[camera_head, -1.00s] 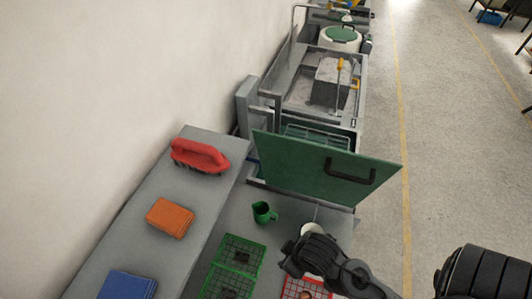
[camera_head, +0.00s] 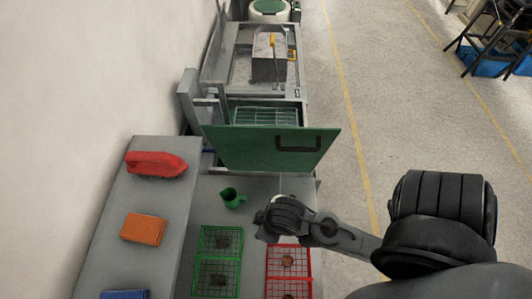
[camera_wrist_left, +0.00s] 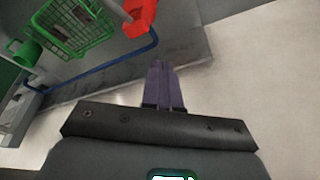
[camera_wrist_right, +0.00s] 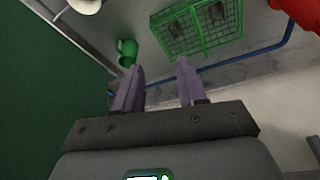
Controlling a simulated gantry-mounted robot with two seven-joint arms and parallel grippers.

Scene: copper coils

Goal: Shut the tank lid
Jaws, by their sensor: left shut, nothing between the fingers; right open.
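The tank's green lid (camera_head: 240,149) stands raised, with its dark handle (camera_head: 298,149) facing me. Behind it, a wire rack (camera_head: 262,116) shows in the open tank. In the head view my right arm comes in from the right, its wrist beside the lid's near side; its fingers are hidden there. In the right wrist view my right gripper (camera_wrist_right: 157,82) is open and empty, with the green lid (camera_wrist_right: 35,100) at the left, apart from the fingers. My left gripper (camera_wrist_left: 165,85) is shut and empty in the left wrist view; it is not visible in the head view.
A green mug (camera_head: 232,198), green baskets (camera_head: 219,241) and red baskets (camera_head: 288,262) are on the bench near the right arm. A red brush (camera_head: 156,163) and orange cloth (camera_head: 143,229) lie on the left ledge. Open floor lies to the right.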

